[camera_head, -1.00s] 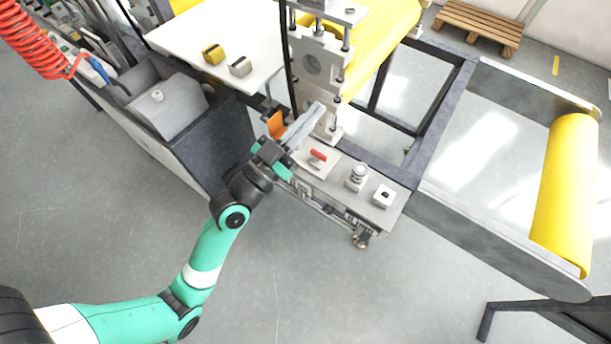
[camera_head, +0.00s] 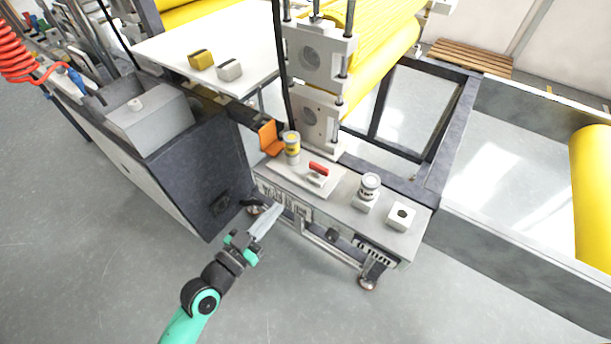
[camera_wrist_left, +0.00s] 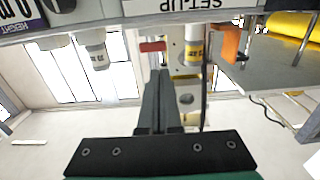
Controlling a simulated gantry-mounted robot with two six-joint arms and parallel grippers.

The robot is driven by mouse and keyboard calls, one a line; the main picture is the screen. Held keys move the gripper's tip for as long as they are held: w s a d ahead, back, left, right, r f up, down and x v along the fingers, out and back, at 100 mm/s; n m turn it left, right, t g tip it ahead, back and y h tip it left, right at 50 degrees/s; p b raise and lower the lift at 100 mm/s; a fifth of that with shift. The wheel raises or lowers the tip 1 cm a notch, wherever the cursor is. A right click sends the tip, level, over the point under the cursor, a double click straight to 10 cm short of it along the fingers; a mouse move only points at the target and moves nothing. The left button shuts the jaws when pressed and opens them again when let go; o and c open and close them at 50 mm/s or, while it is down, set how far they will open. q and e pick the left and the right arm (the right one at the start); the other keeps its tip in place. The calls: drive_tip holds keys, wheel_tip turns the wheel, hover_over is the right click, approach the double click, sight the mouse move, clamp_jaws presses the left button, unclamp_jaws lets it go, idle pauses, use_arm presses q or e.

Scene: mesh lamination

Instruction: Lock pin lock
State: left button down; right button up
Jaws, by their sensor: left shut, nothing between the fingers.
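The likely pin lock is a small red-handled latch (camera_head: 318,169) on a white plate on top of the machine's grey ledge. In the left wrist view its red handle (camera_wrist_left: 152,46) shows just beyond my fingertips. A cylinder with a yellow band (camera_head: 291,146) stands upright left of the red handle, and an orange bracket (camera_head: 269,138) is beside it. My left gripper (camera_head: 276,211) is shut and empty, in front of the ledge and apart from the latch. In the left wrist view its fingers (camera_wrist_left: 161,76) are together. My right gripper is not in view.
A silver cylinder on a block (camera_head: 369,188) and a white block with a hole (camera_head: 401,215) stand right of the latch on the ledge. Roller supports (camera_head: 318,118) rise behind it. A dark cabinet (camera_head: 215,170) is to the left. The floor in front is clear.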

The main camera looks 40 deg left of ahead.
sight(313, 168)
use_arm(q)
drive_tip(key=w, duration=0.4)
drive_tip(key=w+a, duration=0.1)
drive_tip(key=w, duration=0.4)
drive_tip(key=w+a+b, duration=0.1)
drive_tip(key=w, duration=0.3)
drive_tip(key=shift+w+a, duration=0.25)
drive_tip(key=shift+w, duration=0.1)
